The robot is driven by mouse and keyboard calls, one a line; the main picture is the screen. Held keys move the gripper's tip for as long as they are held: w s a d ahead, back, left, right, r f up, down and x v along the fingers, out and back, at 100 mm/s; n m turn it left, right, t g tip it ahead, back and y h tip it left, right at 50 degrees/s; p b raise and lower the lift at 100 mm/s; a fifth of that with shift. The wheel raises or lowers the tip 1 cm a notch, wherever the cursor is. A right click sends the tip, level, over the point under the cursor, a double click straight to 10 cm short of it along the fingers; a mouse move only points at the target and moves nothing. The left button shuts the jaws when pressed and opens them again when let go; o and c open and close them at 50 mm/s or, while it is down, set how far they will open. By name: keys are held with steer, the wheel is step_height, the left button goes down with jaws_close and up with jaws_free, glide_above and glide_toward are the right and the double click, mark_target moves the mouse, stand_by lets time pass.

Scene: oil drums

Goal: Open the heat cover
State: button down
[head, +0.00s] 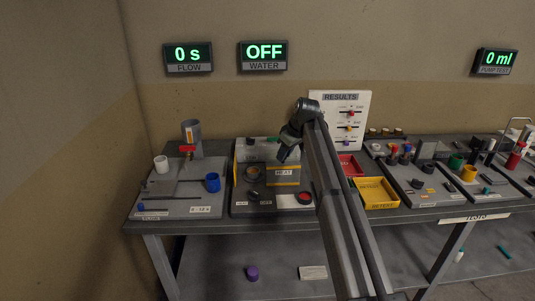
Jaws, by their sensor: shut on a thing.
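The fingertips are small and dark, so the exact grip on the edge is hard to make out. My arm hides what lies just right of the cover.
A red tray (349,165) and a yellow tray (376,192) lie to the right. A results board (341,118) stands behind. The air above the bench is mostly free.

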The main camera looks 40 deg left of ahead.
steer(key=shift+w+d, duration=0.65)
steer(key=c, duration=0.9)
jaws_free()
steer(key=shift+o, duration=0.2)
steer(key=v, duration=1.4)
steer(key=shift+f, duration=0.15)
